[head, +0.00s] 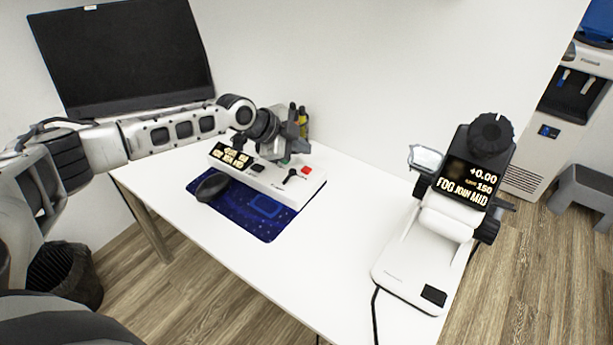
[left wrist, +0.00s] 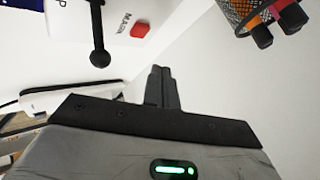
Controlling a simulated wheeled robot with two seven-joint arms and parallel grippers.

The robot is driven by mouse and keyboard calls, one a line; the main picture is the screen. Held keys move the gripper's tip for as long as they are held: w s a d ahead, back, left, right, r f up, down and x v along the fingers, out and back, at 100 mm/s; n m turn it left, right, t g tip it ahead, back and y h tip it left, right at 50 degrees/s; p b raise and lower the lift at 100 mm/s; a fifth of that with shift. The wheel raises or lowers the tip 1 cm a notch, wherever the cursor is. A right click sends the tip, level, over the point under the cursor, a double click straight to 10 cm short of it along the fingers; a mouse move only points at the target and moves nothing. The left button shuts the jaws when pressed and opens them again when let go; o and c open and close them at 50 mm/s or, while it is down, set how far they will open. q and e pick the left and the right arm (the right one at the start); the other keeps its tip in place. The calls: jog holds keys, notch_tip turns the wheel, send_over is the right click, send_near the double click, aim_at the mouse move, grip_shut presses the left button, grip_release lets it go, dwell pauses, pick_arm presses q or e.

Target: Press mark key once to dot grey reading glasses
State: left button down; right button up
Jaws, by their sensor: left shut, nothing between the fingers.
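The mark key is a red key (head: 306,170) at the right end of a white control box (head: 262,183). In the left wrist view the red key (left wrist: 140,30) sits beside the printed word MARK. My left gripper (head: 297,144) is over the back of the box, behind the red key and apart from it. Its fingers (left wrist: 161,72) are shut and empty. A grey-rimmed clear lens piece (head: 425,158), perhaps the reading glasses, is at the left side of a white and black lens instrument (head: 408,262). Its screen (head: 467,184) reads +0.00, 150, FOG JOIN MID. My right gripper is not in view.
A black lever (head: 290,175) stands left of the red key. A green key is partly hidden by the gripper. A mesh cup (left wrist: 240,12) of pens is close behind. A blue mat (head: 240,216) with a dark oval thing lies in front. The table's middle (head: 335,225) is clear.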

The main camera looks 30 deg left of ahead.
aim_at(302, 170)
pick_arm(q)
notch_tip(302, 170, down, 2)
jog(key=shift+f+b, duration=0.25)
jog(key=shift+b, duration=0.45)
jog(key=shift+f+b, duration=0.3)
jog(key=shift+f, duration=0.05)
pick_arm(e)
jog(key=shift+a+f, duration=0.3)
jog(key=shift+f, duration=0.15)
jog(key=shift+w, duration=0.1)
pick_arm(q)
jog(key=shift+f, duration=0.1)
dwell(0.6)
jog(key=shift+f+b, duration=0.35)
jog(key=shift+b, duration=0.05)
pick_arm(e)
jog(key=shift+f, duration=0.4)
